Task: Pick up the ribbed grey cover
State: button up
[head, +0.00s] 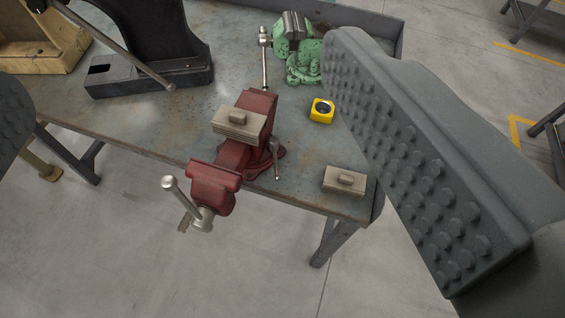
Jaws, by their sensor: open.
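A grey-beige block with ribbed, layered sides and a small raised knob (239,123) rests on top of the red vise (228,165), near the middle of the head view. A similar grey-beige piece with a knob (344,181) lies flat on the bench near its front right corner; its sides look plainer. I cannot tell for certain which one is the ribbed grey cover. My gripper (190,95) is open and empty. Its studded right finger fills the right side of the view, and only a bit of the left finger shows at the left edge. Both pieces appear between the fingers, apart from them.
The worn metal bench (150,125) carries a black press (150,75) at the back left, a green vise (300,50) at the back and a yellow tape measure (321,110). The red vise's handle (186,202) juts past the front edge.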

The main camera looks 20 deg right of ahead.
aim_at(347, 184)
jog(key=z, duration=0.8)
jog(key=k, duration=0.6)
jog(key=u, duration=0.4)
jog(key=i, duration=1.45)
jog(key=z, duration=0.05)
